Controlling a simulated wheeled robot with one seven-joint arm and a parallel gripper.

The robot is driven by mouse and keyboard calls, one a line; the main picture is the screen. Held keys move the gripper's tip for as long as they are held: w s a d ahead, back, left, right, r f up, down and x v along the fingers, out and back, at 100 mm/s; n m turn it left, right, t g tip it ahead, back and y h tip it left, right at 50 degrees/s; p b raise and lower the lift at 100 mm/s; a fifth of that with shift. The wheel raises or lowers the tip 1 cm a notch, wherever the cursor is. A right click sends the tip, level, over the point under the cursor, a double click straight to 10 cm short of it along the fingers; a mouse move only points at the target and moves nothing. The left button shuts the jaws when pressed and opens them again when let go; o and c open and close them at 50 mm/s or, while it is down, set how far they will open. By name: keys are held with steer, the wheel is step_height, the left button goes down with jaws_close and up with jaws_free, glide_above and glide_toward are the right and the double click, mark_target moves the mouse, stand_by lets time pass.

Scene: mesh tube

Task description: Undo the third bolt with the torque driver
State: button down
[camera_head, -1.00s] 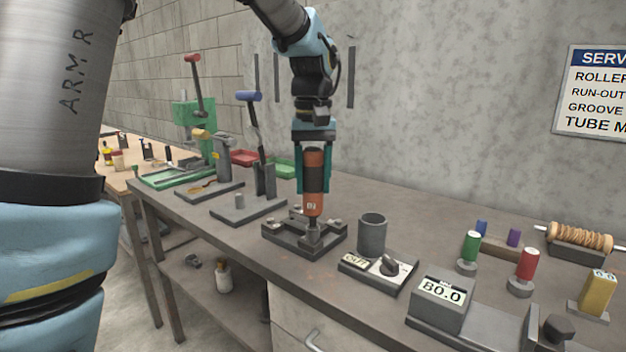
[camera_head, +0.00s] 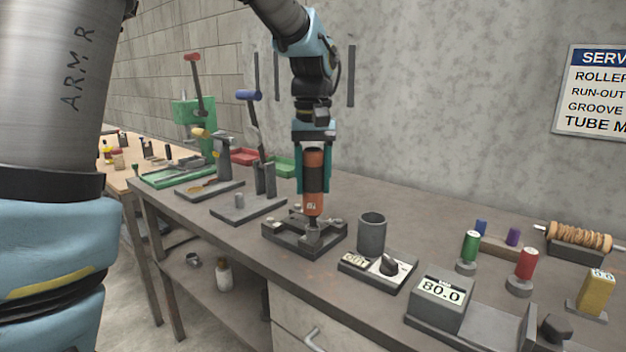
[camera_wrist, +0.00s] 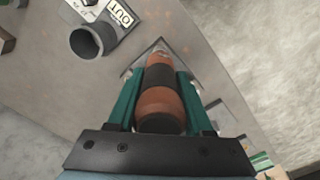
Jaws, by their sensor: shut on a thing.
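My gripper (camera_head: 314,172) is shut on the torque driver (camera_head: 314,190), an orange and black tool held upright. The driver also shows between the teal fingers in the wrist view (camera_wrist: 160,95). Its lower end stands over the near part of a dark square fixture (camera_head: 283,236) on the bench. Bolt heads show at the fixture's corners, one at the left (camera_head: 270,224). The bolt under the driver's tip is hidden, so I cannot tell whether the tip is seated on it.
Right of the fixture are a grey cup (camera_head: 372,234), a dial box (camera_head: 378,268) with a small sign, and a block reading 80.0 (camera_head: 440,300). Lever presses stand to the left, one with a blue handle (camera_head: 248,96). Coloured plugs and a rope spool (camera_head: 579,236) are at the right.

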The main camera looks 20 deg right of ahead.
steer(key=shift+f, duration=0.5)
stand_by(0.4)
steer(key=shift+s+a+f, duration=0.1)
steer(key=shift+f, duration=0.05)
stand_by(0.8)
steer(key=shift+p, duration=0.5)
